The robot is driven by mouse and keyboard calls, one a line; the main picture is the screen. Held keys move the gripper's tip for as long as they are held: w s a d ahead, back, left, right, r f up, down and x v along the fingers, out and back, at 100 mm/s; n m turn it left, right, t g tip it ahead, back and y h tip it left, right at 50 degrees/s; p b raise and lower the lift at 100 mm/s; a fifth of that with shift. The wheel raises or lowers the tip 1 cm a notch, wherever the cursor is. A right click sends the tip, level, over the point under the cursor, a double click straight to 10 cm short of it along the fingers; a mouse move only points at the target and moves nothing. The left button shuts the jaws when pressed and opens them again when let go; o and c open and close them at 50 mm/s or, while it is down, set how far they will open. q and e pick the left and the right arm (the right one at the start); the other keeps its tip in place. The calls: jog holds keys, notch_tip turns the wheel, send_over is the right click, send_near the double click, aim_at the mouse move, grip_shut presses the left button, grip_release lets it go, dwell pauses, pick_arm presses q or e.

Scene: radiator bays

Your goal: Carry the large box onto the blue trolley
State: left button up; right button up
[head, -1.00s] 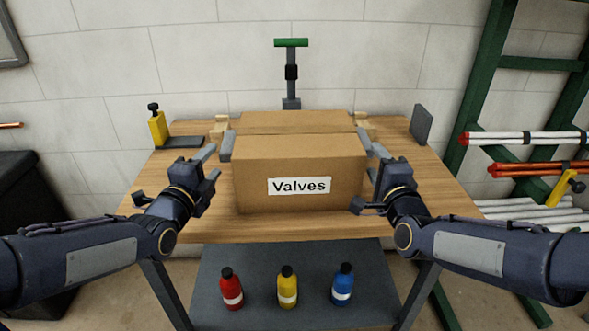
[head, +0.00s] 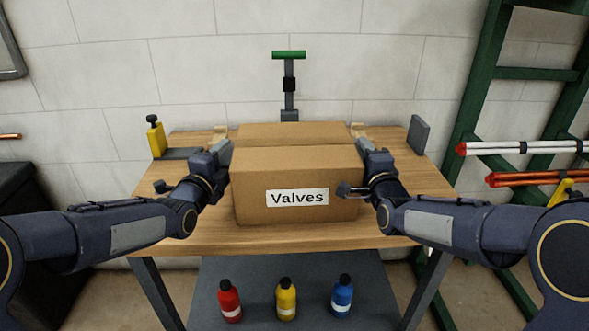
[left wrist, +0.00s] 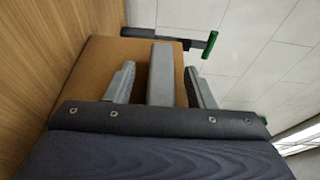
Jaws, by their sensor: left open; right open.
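The large cardboard box labelled "Valves" (head: 297,180) stands upright on the wooden workbench (head: 200,235). My left gripper (head: 221,150) is open at the box's left side, and my right gripper (head: 366,147) is open at its right side; its fingertips are partly hidden. In the left wrist view the box's brown side (left wrist: 98,62) carries a grey block like a handle (left wrist: 160,75). The open left fingers stand on either side of this block, with gaps visible. The blue trolley is in neither view.
A green-topped tool (head: 289,85) stands at the back. Red (head: 230,301), yellow (head: 286,299) and blue bottles (head: 342,296) stand on the grey lower shelf (head: 258,275). A green rack (head: 480,90) with pipes is at right.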

pick_arm(q)
jog(key=shift+w, duration=0.15)
pick_arm(e)
jog(key=shift+w, duration=0.15)
pick_arm(q)
grip_shut()
pick_arm(e)
grip_shut()
dwell(1.0)
